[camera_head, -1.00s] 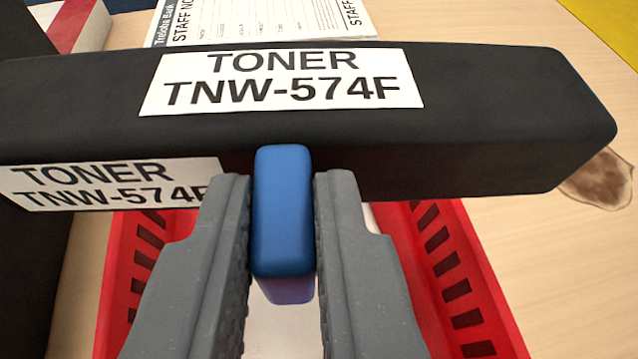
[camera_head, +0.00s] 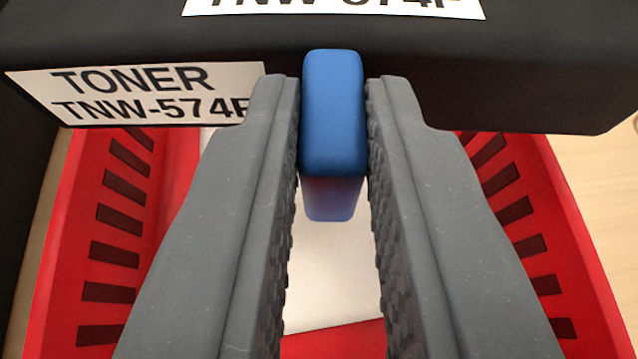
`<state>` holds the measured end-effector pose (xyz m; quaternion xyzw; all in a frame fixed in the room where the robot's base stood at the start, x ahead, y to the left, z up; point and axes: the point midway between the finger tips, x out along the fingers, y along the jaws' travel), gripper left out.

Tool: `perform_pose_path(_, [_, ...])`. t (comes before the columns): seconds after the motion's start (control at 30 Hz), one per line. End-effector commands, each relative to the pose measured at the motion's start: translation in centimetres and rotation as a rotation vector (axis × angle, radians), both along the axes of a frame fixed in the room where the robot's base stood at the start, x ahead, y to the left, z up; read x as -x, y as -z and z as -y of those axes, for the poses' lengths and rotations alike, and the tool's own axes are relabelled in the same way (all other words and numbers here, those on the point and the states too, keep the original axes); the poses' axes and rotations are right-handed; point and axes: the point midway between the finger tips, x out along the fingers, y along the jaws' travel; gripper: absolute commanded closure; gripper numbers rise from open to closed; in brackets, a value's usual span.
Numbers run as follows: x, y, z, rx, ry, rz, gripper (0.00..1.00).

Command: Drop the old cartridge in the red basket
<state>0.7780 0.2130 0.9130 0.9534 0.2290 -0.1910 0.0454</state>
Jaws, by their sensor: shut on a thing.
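My gripper (camera_head: 333,120) is shut on the blue handle (camera_head: 333,105) of the black toner cartridge (camera_head: 270,45). The cartridge lies crosswise at the top of the view, with white labels reading TONER TNW-574F, the upper one cut off by the frame. The red basket (camera_head: 575,260) with slotted walls shows below the cartridge and gripper, on both sides of my fingers. The cartridge is held above the basket and hides its far part. Something white shows on the basket's inside between the fingers.
A dark upright surface (camera_head: 25,150) stands close along the left edge, beside the basket. Pale wooden counter (camera_head: 605,180) shows at the right and looks clear there.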

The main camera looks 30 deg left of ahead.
Motion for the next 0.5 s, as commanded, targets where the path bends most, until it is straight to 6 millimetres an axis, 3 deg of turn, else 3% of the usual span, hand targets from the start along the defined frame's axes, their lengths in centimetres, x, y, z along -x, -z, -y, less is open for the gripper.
perform_pose_path(0.23, [-0.05,-0.08,-0.03,-0.001,0.0,0.003,1.0])
perform_pose_path(0.27, [-0.04,-0.08,-0.03,-0.001,0.0,0.003,0.77])
perform_pose_path(0.33, [-0.04,-0.07,-0.02,-0.001,0.0,0.003,0.6])
perform_pose_path(0.5, [-0.02,-0.02,-0.01,-0.001,0.0,0.002,0.6])
